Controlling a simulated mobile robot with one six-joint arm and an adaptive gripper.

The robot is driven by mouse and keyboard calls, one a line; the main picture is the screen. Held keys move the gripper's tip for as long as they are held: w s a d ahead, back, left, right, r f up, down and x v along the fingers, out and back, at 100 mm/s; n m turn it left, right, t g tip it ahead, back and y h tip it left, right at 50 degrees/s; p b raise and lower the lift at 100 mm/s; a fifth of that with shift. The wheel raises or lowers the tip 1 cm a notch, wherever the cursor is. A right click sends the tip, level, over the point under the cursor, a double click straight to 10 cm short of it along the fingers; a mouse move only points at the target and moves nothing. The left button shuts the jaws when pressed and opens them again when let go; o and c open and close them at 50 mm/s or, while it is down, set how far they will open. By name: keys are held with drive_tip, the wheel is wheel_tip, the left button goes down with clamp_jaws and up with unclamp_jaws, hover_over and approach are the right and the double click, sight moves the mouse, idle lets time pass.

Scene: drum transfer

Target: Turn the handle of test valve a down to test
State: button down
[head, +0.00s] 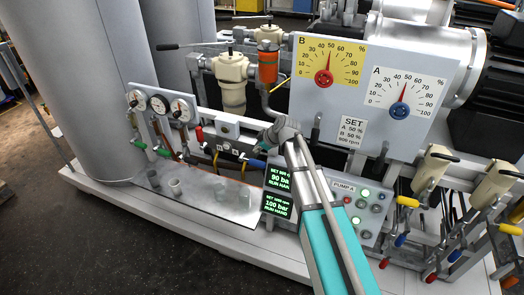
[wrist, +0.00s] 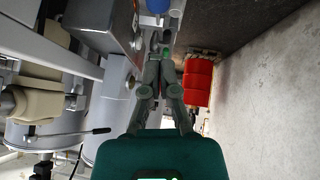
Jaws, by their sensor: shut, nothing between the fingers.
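My gripper (head: 268,138) is shut and empty, in front of the grey pipework right of the gauge panel (head: 165,112). In the wrist view my gripper (wrist: 160,45) has its fingers together, pointing up the picture, with a small green part (wrist: 167,53) near the tips. Below the gauges are valves with a green handle (head: 138,144) and a red handle (head: 199,134). A blue handle (head: 257,163) is just below my gripper. I cannot read any label that marks test valve a, so I cannot tell which handle is its own.
A metal tray (head: 215,210) with small cups lies below the valves. A large grey tank (head: 75,70) stands at left. The dial board (head: 365,70) and pump panel (head: 350,210) are right of my gripper.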

sight(256, 162)
drive_tip(key=shift+w+a+f+b, duration=0.1)
drive_tip(key=shift+w+f+b, duration=0.1)
drive_tip(key=shift+f+b, duration=0.65)
drive_tip(key=shift+w+f+b, duration=0.2)
drive_tip(key=shift+f+b, duration=0.55)
drive_tip(key=shift+f, duration=0.2)
drive_tip(key=shift+w+a+f+b, duration=0.1)
drive_tip(key=shift+w+f+b, duration=0.1)
drive_tip(key=shift+f+b, duration=0.65)
drive_tip(key=shift+d, duration=0.1)
drive_tip(key=shift+d+f+b, duration=0.15)
drive_tip(key=shift+f+b, duration=0.5)
drive_tip(key=shift+f, duration=0.1)
drive_tip(key=shift+d+f, duration=0.1)
drive_tip(key=shift+f, duration=0.1)
drive_tip(key=shift+s+d+b, duration=0.1)
drive_tip(key=shift+s+b, duration=0.2)
drive_tip(key=shift+b, duration=0.05)
drive_tip(key=shift+r, duration=0.2)
